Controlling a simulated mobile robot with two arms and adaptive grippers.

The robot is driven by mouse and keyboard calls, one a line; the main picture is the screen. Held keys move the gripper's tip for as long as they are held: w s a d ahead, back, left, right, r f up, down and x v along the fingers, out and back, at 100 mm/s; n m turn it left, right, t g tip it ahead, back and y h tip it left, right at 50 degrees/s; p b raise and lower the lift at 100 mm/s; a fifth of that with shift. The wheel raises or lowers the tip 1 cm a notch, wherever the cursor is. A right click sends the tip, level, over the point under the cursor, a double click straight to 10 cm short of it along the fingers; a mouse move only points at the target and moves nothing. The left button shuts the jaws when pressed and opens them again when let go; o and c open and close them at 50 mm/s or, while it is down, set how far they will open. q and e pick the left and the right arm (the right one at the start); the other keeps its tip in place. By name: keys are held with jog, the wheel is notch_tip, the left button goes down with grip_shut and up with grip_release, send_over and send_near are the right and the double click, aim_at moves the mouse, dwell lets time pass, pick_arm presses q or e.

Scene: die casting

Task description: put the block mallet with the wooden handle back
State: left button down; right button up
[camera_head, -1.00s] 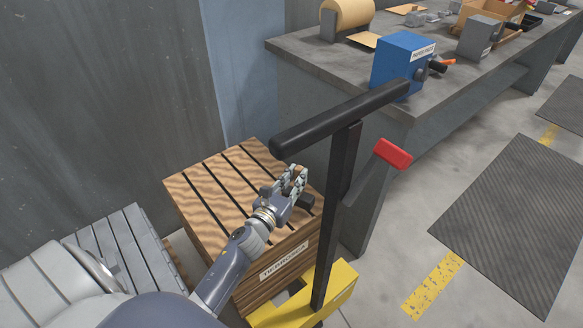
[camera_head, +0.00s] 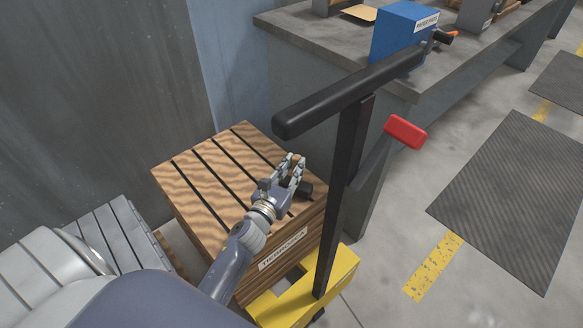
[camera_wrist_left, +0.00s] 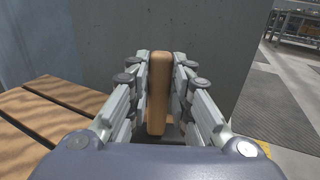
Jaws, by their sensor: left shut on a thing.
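The block mallet's wooden handle (camera_wrist_left: 159,90) stands upright between my left fingers in the left wrist view. My left gripper (camera_head: 293,170) is shut on the handle. In the head view, a dark block (camera_head: 305,190), apparently the mallet's head, shows just right of the fingers. The gripper is over the near right part of a slatted wooden crate top (camera_head: 205,170). I cannot tell whether the mallet touches the crate. My right gripper is not in view.
A black T-shaped handle (camera_head: 340,100) with a red grip (camera_head: 405,132) rises from a yellow base (camera_head: 345,272) close to the right of my left gripper. A grey bench (camera_head: 310,45) behind carries a blue box (camera_head: 400,32). Floor mats (camera_head: 510,200) lie at right.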

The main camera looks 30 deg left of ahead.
pick_arm(q)
jog(key=shift+r, duration=0.1)
jog(key=c, duration=1.4)
grip_release()
jog(key=shift+f, duration=0.2)
jog(key=shift+c, duration=0.2)
